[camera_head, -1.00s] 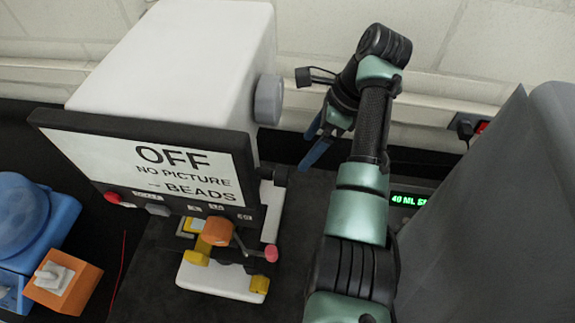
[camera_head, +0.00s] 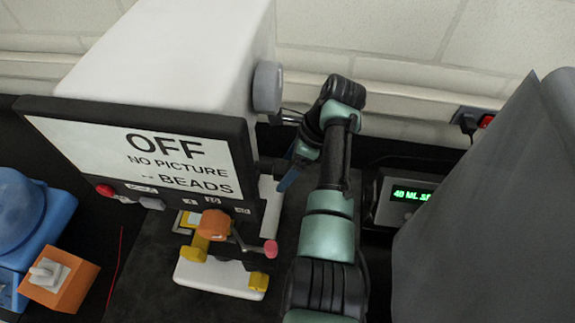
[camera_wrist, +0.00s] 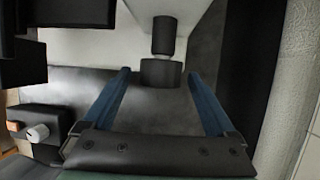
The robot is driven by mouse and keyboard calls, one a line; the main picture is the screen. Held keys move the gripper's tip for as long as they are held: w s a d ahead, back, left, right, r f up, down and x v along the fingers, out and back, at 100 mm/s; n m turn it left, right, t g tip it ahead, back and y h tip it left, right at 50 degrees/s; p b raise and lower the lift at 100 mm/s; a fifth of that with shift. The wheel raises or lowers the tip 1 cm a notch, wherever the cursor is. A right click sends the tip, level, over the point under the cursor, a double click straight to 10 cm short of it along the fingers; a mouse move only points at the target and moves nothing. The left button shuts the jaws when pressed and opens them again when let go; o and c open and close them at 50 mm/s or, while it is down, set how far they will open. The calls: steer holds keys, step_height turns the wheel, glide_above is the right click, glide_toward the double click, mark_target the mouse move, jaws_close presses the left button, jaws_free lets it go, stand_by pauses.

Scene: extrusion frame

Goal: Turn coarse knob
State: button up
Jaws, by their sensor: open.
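A white machine (camera_head: 175,65) has a dark-framed screen (camera_head: 130,155) reading "OFF, NO PICTURE, BEADS". A round grey knob (camera_head: 267,87) sits high on its right side. In the wrist view a dark stepped cylinder (camera_wrist: 161,73), which looks like a side knob, lies ahead between my fingertips, with no clear contact. I cannot tell which knob is the coarse one. My gripper (camera_wrist: 159,76) is open, with one blue finger on each side of the cylinder. In the head view its blue finger (camera_head: 288,180) is beside the machine's lower right side, and my wrist hides part of that area.
A lit display box (camera_head: 411,195) stands right of my arm. A large grey sheet-like cover (camera_head: 490,200) fills the right. A pale brick wall (camera_head: 400,45) closes the back.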

steer(key=c, duration=1.3)
steer(key=p, duration=0.1)
steer(key=t+p, duration=0.1)
steer(key=p, duration=0.1)
steer(key=shift+s+a+r, duration=0.1)
steer(key=shift+s+r, duration=0.1)
steer(key=shift+r, duration=0.1)
steer(key=shift+c, duration=0.2)
steer(key=shift+f+n+t+p, duration=0.3)
steer(key=shift+t+p, duration=0.4)
steer(key=shift+p, duration=0.3)
steer(key=shift+w+h, duration=0.1)
steer(key=shift+h, duration=0.2)
steer(key=o, duration=1.3)
steer(key=shift+o, duration=0.2)
steer(key=b+v, duration=0.1)
steer(key=v, duration=1.2)
steer(key=shift+b, duration=0.4)
